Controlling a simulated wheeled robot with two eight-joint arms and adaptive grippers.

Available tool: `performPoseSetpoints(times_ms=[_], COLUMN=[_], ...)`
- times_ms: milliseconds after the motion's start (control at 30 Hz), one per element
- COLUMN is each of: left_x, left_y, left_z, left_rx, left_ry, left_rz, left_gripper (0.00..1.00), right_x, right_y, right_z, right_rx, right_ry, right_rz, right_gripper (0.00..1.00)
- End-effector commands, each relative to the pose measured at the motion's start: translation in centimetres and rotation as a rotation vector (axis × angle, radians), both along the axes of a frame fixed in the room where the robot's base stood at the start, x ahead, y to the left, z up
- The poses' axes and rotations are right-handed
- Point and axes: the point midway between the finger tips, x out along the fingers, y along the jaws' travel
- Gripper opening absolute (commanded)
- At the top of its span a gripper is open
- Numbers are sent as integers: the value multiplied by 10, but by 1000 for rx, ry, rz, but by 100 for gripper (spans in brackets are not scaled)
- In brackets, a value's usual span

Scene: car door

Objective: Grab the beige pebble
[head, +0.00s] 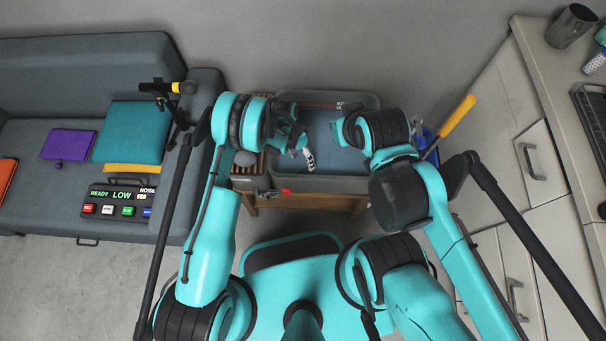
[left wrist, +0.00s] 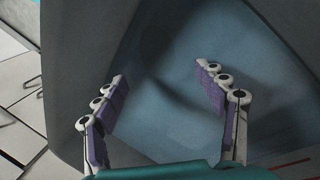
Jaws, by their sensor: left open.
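I cannot make out a beige pebble in either view. My left gripper (head: 303,157) is over the left part of a grey bin (head: 345,184) with a blue-teal floor. In the left wrist view my left gripper (left wrist: 162,76) is open, with purple pads and nothing between them. The bin floor (left wrist: 190,125) below it looks bare there, with a dark shadow. My right gripper (head: 338,131) is over the right part of the bin, mostly hidden by its own arm. Parts of the bin floor are hidden by both arms in the head view.
A wooden rack (head: 240,170) with a grey round object (head: 245,158) stands left of the bin. A red item (head: 286,191) is at the bin's front edge. A yellow-handled tool (head: 458,115) leans at right. A sofa (head: 60,100) is left, a counter (head: 530,60) right.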

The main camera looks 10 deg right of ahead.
Motion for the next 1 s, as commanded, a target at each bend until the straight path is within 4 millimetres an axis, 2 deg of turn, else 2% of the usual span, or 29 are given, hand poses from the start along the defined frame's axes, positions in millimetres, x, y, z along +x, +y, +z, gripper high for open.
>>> performPoseSetpoints(times_ms=[133, 367, 600, 833, 867, 1000], left_x=[-5, -13, -25, -26, -26, -26], left_y=[-2, -3, -6, -6, -6, -6], left_z=[-19, -39, -72, -72, -72, -72], left_rx=[1, 0, -1, -1, -1, -1], left_ry=[2, 1, 1, 1, 1, 1], left_rz=[-2, 0, -1, 0, 0, 0], left_gripper=[72, 72, 72, 72, 66, 29], right_x=[0, 0, 0, 0, 0, 0], right_y=[0, 0, 0, 0, 0, 0], right_z=[-8, -19, -38, -37, -37, -37], right_rx=[0, 0, 0, 0, 0, 0], right_ry=[0, 0, 0, 0, 0, 0], right_rz=[0, 0, 0, 0, 0, 0], right_gripper=[0, 0, 0, 0, 0, 0])
